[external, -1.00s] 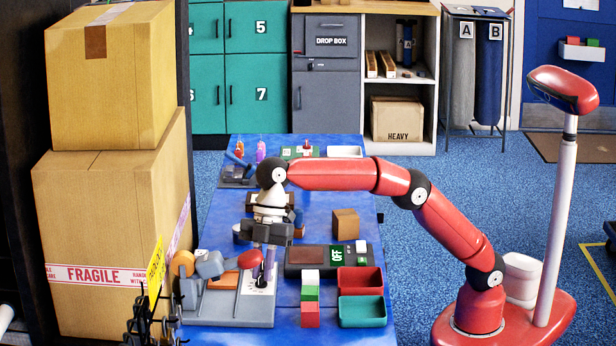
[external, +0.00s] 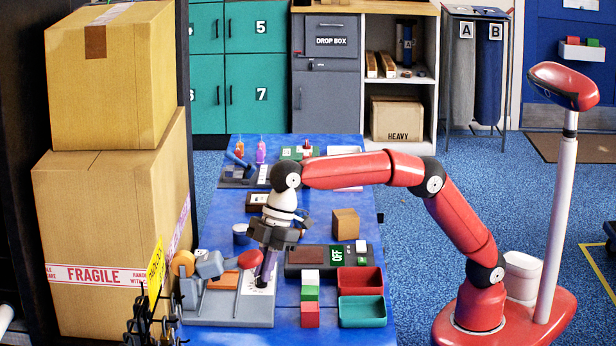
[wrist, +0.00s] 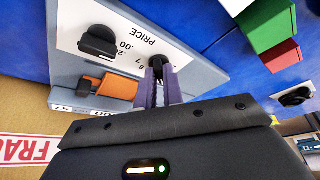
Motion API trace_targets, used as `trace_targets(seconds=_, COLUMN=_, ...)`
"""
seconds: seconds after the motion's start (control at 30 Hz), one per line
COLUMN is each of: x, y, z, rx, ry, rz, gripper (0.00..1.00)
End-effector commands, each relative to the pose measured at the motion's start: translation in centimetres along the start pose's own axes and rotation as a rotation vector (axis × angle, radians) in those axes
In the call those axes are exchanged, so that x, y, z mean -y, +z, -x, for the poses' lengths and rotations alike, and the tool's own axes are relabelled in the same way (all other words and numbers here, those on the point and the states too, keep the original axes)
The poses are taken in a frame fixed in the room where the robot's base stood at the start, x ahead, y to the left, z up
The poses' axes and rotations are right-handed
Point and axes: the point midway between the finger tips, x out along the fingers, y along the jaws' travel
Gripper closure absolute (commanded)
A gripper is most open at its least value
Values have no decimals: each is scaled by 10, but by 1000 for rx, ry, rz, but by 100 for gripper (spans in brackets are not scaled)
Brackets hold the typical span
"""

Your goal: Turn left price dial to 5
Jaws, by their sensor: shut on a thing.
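The grey price machine (external: 228,309) stands at the near left of the blue table, with a white dial panel on top. In the wrist view the white panel (wrist: 122,62) reads PRICE upside down and carries two black dials. The left price dial (wrist: 158,61) is at the right in that picture, between my fingertips. My gripper (external: 264,282) points down, slightly tilted, and is shut on this dial; it also shows in the wrist view (wrist: 158,74). The fingers hide part of the dial's numbers, and I cannot read its setting. The other dial (wrist: 98,42) stands apart.
A red lever knob (external: 250,259) is close left of my fingers. White, green and red blocks (external: 310,293) stand to the right, beside a red tray (external: 360,281) and a teal tray (external: 362,311). A brown box (external: 345,222) is farther back.

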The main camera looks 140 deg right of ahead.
Motion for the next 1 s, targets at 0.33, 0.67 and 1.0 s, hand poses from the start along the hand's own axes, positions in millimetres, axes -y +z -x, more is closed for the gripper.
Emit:
trace_targets(seconds=0.33, x=5, y=-2, z=1, rx=0, ry=126, rz=-299, gripper=100)
trace_targets(seconds=0.67, x=7, y=-3, z=0, rx=-2, ry=237, rz=-565, gripper=100)
trace_targets(seconds=1.0, x=8, y=-4, z=-1, rx=-2, ry=307, rz=-740, gripper=100)
